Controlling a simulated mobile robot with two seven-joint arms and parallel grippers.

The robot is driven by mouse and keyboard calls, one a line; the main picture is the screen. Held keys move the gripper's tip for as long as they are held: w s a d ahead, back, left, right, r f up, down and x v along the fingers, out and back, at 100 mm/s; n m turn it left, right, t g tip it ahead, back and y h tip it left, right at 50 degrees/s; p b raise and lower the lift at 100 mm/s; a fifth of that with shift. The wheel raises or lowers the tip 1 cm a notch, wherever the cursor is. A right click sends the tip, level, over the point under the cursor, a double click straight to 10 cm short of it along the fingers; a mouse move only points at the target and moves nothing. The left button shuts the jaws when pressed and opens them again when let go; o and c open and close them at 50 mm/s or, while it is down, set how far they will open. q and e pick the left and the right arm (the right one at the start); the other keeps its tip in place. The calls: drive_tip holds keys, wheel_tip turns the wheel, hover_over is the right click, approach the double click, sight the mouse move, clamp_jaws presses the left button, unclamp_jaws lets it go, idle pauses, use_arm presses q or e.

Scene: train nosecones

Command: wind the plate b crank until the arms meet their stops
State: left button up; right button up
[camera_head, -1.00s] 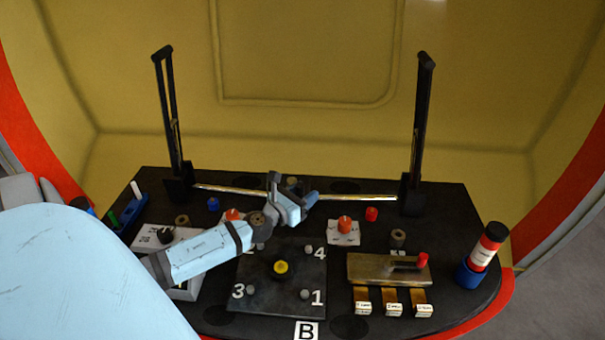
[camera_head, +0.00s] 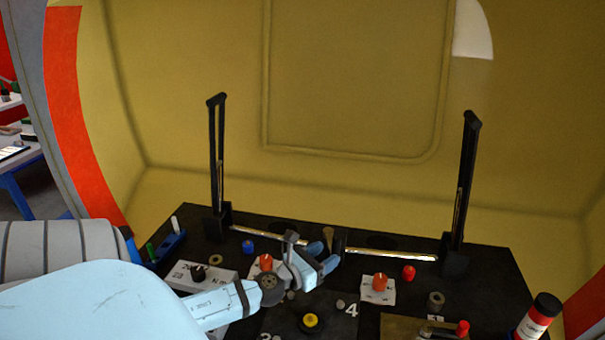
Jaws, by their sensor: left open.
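The dark plate (camera_head: 393,238) carries two black upright arms, one on the left (camera_head: 217,160) and one on the right (camera_head: 465,180). A bright horizontal shaft (camera_head: 385,254) runs between their feet. A small tan handle-like piece (camera_head: 328,236) stands by a dark block at mid-shaft; I cannot tell if it is the crank. My left gripper (camera_head: 322,257) is open, its blue fingertips just in front of that piece. Contact is unclear, and the gripper hides part of the shaft. Both arms stand nearly upright. My right gripper is not in view.
A numbered square plate with a yellow-centred knob (camera_head: 311,320) lies below the gripper. A yellow wall rises behind.

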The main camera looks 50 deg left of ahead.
use_arm(q)
drive_tip(key=s+b, duration=0.2)
drive_tip(key=s, duration=0.5)
drive_tip(key=shift+s, duration=0.4)
